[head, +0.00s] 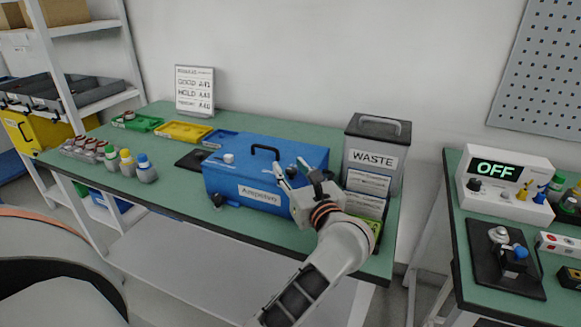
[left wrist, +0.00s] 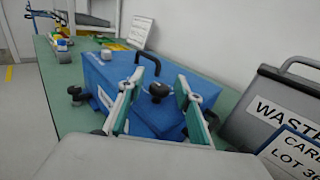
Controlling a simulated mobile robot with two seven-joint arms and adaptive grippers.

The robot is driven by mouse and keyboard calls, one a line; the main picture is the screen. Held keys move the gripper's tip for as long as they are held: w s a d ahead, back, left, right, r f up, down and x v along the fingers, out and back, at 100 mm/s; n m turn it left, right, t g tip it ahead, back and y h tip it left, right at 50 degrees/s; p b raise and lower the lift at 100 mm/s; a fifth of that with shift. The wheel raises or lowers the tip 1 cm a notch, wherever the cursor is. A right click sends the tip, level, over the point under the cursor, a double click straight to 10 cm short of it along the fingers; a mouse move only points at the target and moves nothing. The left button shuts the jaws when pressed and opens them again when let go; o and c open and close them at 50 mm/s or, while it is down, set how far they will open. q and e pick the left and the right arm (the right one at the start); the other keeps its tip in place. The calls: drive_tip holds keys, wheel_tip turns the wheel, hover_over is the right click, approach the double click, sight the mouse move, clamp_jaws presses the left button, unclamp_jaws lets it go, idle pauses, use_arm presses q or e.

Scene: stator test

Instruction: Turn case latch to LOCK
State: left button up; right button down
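The blue case (head: 245,170) stands on the green bench, its lid closed and its black handle (head: 265,149) raised. A black knob latch (head: 217,200) is at the left of its front. A second black knob (left wrist: 158,90) shows in the left wrist view; the gripper hides it in the head view. My left gripper (head: 290,169) is at the case's right end, and its fingers are open on either side of that second knob in the left wrist view (left wrist: 158,78). I cannot tell whether they touch it. LOCK markings are not readable. My right gripper is not in view.
A grey WASTE bin (head: 374,155) stands close to the right of the case. Coloured trays (head: 183,132) and several capped bottles (head: 146,170) are to the left. A second bench at right holds a box (head: 505,183) reading OFF.

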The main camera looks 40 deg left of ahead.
use_arm(q)
drive_tip(key=shift+c, duration=1.1)
clamp_jaws()
